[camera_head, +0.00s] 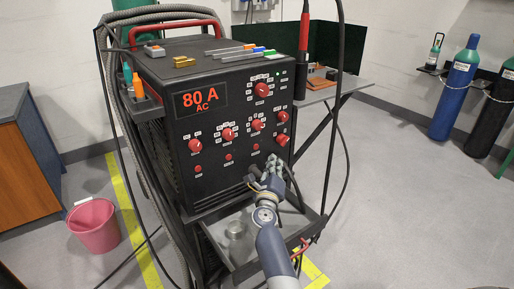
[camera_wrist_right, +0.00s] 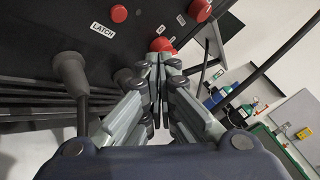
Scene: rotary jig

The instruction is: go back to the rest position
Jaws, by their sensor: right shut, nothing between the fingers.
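My right gripper (camera_head: 271,168) is at the lower right of the front panel of a black welding machine (camera_head: 185,172). In the right wrist view its fingers (camera_wrist_right: 157,62) are shut together with nothing between them. A red button (camera_wrist_right: 161,44) shows just beyond the fingertips; I cannot tell whether they touch it. Another red button (camera_wrist_right: 119,13) sits above a LATCH label. My right arm (camera_head: 275,255) comes in from the bottom and covers part of the machine's lower tray. My left gripper is not in view.
Black cable plugs (camera_wrist_right: 70,68) stick out of the panel beside the fingers. A tray (camera_head: 225,262) juts out below the panel. Hoses and cables hang around the machine. A pink bucket (camera_head: 94,226) stands at left. The floor (camera_head: 410,215) at right is clear.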

